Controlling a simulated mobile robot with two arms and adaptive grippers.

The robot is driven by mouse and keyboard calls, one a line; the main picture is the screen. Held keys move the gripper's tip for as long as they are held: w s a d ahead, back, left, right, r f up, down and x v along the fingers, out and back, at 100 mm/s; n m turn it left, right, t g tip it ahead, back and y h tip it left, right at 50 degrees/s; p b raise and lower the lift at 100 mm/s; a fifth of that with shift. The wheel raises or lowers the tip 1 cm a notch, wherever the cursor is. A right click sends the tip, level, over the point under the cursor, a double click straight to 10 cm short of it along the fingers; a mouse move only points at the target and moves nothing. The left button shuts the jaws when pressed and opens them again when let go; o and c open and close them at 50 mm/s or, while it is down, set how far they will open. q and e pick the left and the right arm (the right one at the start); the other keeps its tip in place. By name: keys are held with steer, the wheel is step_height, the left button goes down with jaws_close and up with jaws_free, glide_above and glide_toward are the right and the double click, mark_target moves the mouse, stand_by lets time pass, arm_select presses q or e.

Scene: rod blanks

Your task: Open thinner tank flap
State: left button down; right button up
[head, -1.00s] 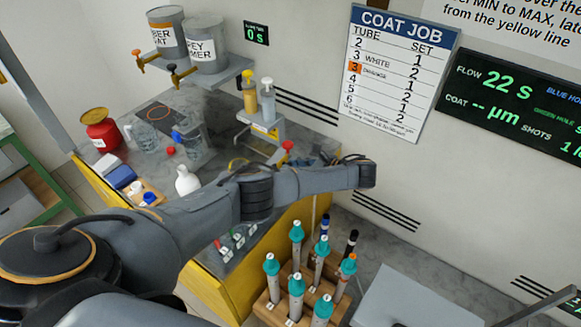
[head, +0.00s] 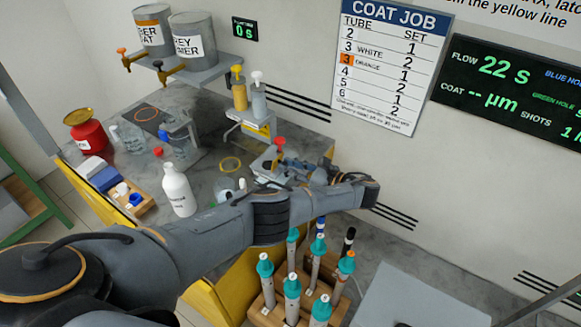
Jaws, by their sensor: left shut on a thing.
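A grey box with a red knob (head: 280,143) on top stands at the back right of the bench; I take it for the thinner tank. My left arm comes in from the left and passes in front of it. My left gripper (head: 292,168) is at this box, behind my forearm, and is small and dark in the view. It is shut on a part there that seems to be the flap, but the fingers and the held part are mostly hidden. I cannot tell how far the flap is raised. My right gripper is not in view.
A white bottle (head: 178,192) stands left of my arm. A red can (head: 88,134) and clear beakers (head: 178,133) stand farther back. A wooden rack (head: 262,314) of teal-capped tubes is in front of my arm. Pump bottles (head: 239,90) stand on a raised shelf.

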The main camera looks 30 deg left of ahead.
arm_select(q)
steer(key=c, duration=1.5)
jaws_free()
steer(key=d, duration=0.5)
steer(key=d+r, duration=0.1)
steer(key=d, duration=0.1)
steer(key=shift+s+d, duration=0.25)
steer(key=shift+s, duration=0.05)
